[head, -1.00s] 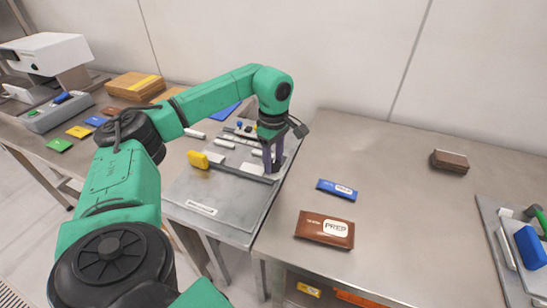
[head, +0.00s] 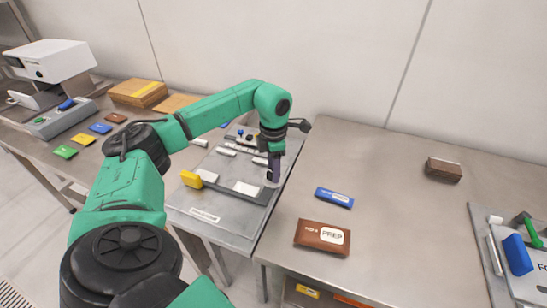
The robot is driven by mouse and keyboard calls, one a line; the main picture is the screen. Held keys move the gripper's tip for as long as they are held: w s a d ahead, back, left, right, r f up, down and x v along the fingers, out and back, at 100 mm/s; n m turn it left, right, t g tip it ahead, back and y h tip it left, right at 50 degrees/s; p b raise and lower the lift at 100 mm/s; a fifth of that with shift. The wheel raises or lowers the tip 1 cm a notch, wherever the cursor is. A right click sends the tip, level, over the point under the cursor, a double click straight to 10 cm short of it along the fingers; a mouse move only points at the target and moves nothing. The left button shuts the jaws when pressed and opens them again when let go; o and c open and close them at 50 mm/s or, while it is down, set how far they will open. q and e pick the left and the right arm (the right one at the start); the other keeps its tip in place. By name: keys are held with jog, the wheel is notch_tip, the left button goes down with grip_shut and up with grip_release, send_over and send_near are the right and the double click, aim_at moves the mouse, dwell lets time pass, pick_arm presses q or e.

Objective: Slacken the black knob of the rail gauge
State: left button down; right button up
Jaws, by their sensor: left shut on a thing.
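The rail gauge is a dark rail (head: 226,184) lying across the grey plate (head: 213,228), with a yellow block (head: 191,179) at its left end. White pads show along the rail. My left gripper (head: 272,177) points down at the right end of the rail. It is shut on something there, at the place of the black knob. The fingers cover the knob, so I cannot make out its shape or how far it is turned. My right gripper is out of view.
A blue packet (head: 334,197) and a brown PREP packet (head: 322,237) lie on the steel table right of the plate. A brown block (head: 443,169) sits farther right. Several small white and coloured parts stand behind the rail. Cardboard boxes (head: 137,93) lie at back left.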

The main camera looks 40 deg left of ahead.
pick_arm(q)
jog(key=n+p, duration=0.1)
jog(key=n, duration=0.4)
jog(key=shift+r+n, duration=0.1)
jog(key=shift+n, duration=0.2)
jog(key=n+p, duration=0.1)
jog(key=n, duration=0.4)
jog(key=shift+a+n, duration=0.1)
jog(key=shift+n, duration=0.2)
jog(key=shift+c, duration=1.5)
grip_release()
notch_tip(320, 180, up, 14)
jog(key=shift+r, duration=0.25)
